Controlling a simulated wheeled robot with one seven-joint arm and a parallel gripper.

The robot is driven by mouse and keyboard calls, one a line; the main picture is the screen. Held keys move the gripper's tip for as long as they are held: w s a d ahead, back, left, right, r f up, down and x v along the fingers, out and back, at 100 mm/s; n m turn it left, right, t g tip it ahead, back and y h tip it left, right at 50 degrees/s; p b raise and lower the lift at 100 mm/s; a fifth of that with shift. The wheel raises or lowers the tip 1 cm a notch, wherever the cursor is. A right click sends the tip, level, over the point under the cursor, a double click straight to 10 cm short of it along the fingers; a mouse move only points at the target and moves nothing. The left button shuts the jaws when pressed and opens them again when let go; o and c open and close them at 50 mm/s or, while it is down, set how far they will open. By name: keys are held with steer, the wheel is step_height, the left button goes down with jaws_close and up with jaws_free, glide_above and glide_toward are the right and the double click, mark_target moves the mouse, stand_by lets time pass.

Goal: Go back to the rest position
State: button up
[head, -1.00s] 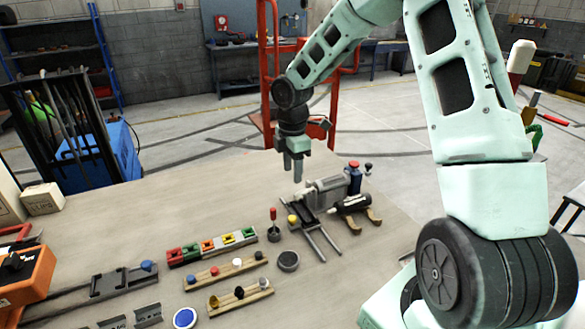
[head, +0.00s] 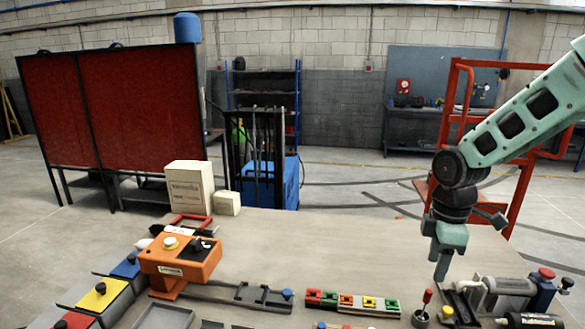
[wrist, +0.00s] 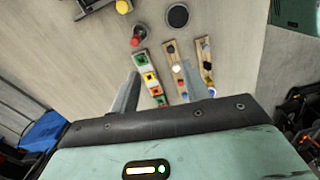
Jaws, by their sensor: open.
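My gripper (head: 440,268) hangs from my arm above the right part of the workbench (head: 330,245), fingers pointing down. It is open and empty. In the wrist view my two fingers (wrist: 165,98) stand apart, with the rail of coloured blocks (wrist: 150,80) and the wooden strips (wrist: 178,72) on the bench far below between them. In the head view the gripper is left of the grey cylinder unit (head: 508,290) and above the red-handled tool (head: 424,305). No finger visibly touches anything.
A red trolley frame (head: 520,195) rises behind my arm. The bench's middle back is clear.

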steer(key=s+a+m+b, duration=0.2)
steer(key=s+a+b, duration=0.1)
steer(key=s+a, duration=0.85)
steer(key=s+a+f+m+b, duration=0.1)
steer(key=s+a+m, duration=0.1)
steer(key=s, duration=0.5)
steer(key=s+a+f+m+b, duration=0.1)
steer(key=s+a+m+b, duration=0.1)
steer(key=s, duration=0.5)
steer(key=shift+s+a+f+m+y, duration=0.2)
steer(key=shift+s+a+m+y, duration=0.15)
steer(key=shift+a, duration=0.55)
